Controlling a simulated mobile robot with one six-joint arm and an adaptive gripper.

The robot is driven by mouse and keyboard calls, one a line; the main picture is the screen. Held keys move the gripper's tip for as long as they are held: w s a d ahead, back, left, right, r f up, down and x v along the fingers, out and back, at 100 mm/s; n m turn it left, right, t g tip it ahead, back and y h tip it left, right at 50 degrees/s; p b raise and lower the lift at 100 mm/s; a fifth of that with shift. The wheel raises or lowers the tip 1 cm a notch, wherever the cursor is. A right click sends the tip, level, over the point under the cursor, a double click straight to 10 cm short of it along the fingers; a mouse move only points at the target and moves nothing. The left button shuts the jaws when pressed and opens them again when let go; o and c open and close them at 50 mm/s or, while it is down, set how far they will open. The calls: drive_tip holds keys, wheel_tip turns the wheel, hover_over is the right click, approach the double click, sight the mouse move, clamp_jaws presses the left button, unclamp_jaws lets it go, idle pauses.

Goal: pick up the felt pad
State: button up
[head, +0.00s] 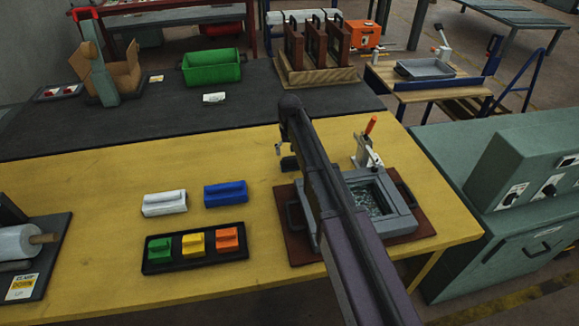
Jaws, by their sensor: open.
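No thing is plainly recognisable as the felt pad. A white ridged block (164,204) and a blue ridged block (225,194) lie side by side on the yellow table (120,185), and I cannot tell if either is the pad. My dark arm crosses the right part of the table. A small dark and metal part showing left of the arm looks like my gripper (285,156); it seems open and empty, beyond and to the right of the blue block. Most of it is hidden behind the arm.
A black tray (148,268) holds green, yellow and orange blocks. My arm partly covers a grey frame (399,219) with a clamp (366,154) on a red-brown board (298,247).

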sight(290, 157)
drive_tip(key=shift+f+b, duration=1.55)
drive_tip(key=shift+f, duration=0.3)
drive_tip(key=c, duration=1.1)
drive_tip(key=shift+r, duration=0.25)
wheel_tip(290, 157, up, 10)
drive_tip(key=p, duration=1)
drive_tip(key=shift+f, duration=0.2)
